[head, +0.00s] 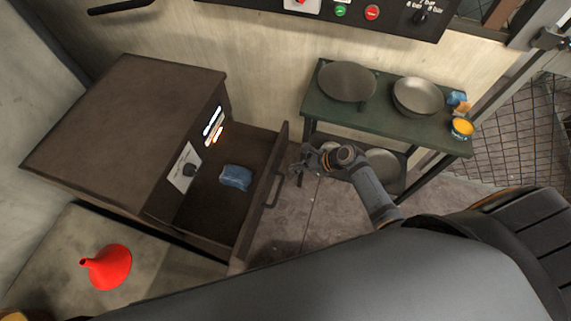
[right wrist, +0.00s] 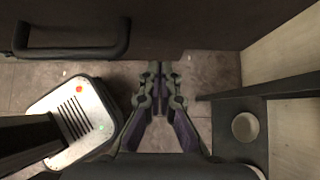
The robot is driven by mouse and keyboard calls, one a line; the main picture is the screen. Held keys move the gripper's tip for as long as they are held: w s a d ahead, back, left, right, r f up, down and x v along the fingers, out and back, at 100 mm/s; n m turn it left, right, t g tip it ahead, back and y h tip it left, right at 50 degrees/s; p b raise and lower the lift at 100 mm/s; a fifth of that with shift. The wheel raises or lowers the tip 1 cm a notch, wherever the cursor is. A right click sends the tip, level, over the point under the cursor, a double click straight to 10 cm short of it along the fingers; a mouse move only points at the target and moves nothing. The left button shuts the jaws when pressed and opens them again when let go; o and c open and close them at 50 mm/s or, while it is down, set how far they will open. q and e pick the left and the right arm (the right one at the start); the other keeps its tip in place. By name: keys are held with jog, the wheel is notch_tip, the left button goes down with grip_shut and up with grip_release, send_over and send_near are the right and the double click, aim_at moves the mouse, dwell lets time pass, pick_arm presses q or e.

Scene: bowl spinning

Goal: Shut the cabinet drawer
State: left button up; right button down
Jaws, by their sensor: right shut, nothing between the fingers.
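The brown cabinet (head: 125,125) stands at the left in the head view. Its drawer (head: 262,190) is pulled out toward the right, with a blue packet (head: 235,177) lying inside. The drawer has a dark bar handle (head: 273,190) on its front. My right gripper (head: 298,167) is just right of the drawer front, near the handle. In the right wrist view, the gripper (right wrist: 160,68) is shut and empty, its tips close to the drawer front (right wrist: 185,25); the handle (right wrist: 75,50) is to its left. Contact cannot be told. My left gripper is not in view.
A green table (head: 325,107) with pans (head: 347,80) and a yellow tin (head: 462,128) stands right of the drawer. A red funnel (head: 108,266) sits on a grey surface at the lower left. Floor (head: 300,215) is clear in front of the drawer.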

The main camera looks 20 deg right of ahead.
jog(key=w+a, duration=0.2)
jog(key=a, duration=0.1)
jog(key=shift+a+r+p, duration=0.1)
jog(key=shift+p, duration=0.3)
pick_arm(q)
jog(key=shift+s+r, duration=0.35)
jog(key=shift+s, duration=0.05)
pick_arm(e)
jog(key=shift+w, duration=0.1)
